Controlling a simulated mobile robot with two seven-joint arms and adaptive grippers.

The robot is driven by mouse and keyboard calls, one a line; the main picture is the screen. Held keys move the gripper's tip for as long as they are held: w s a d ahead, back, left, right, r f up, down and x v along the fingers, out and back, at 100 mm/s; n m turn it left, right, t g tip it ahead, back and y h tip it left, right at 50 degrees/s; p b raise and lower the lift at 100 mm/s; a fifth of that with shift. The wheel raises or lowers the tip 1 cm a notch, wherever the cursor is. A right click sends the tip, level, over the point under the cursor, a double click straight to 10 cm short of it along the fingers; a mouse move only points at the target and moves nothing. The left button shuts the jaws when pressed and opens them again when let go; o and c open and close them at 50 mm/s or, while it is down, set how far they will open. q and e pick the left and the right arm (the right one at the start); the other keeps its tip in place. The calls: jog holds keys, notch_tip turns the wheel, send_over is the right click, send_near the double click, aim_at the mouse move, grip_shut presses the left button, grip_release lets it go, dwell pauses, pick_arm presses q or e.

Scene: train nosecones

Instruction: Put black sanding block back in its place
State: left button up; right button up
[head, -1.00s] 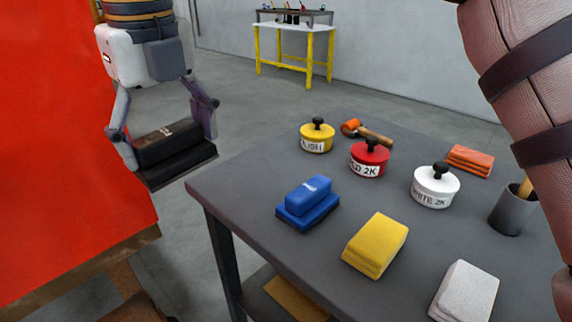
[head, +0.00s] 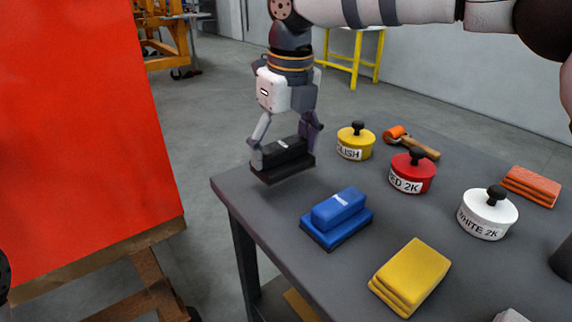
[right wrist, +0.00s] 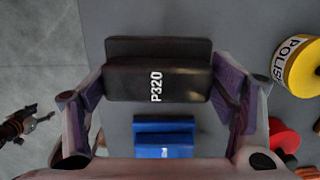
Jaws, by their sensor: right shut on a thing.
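The black sanding block (head: 284,164) is in my right gripper (head: 286,150), which is shut on its upper part. It is over the far left corner area of the grey table (head: 262,218), and I cannot tell whether its base touches the top. In the right wrist view the block (right wrist: 158,78) shows the label P320 and lies between the two fingers. The blue sanding block (head: 337,218) rests on the table just in front of it; it also shows in the right wrist view (right wrist: 164,138).
Yellow (head: 355,141), red (head: 412,172) and white (head: 486,212) lidded pots stand to the right. An orange-headed tool (head: 411,142), orange pads (head: 531,186) and a yellow stack (head: 410,277) lie on the table. A red panel (head: 80,140) stands at the left.

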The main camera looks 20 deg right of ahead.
aim_at(287, 164)
jog(key=f, duration=0.4)
jog(key=shift+w+d, duration=0.25)
jog(key=shift+d, duration=0.15)
jog(key=shift+c, duration=0.4)
jog(key=o, duration=1.2)
jog(key=shift+o, duration=0.2)
jog(key=r, duration=0.4)
jog(key=s+r, duration=0.1)
jog(key=r, duration=0.7)
jog(key=shift+s+d, duration=0.15)
jog(key=shift+s, duration=0.05)
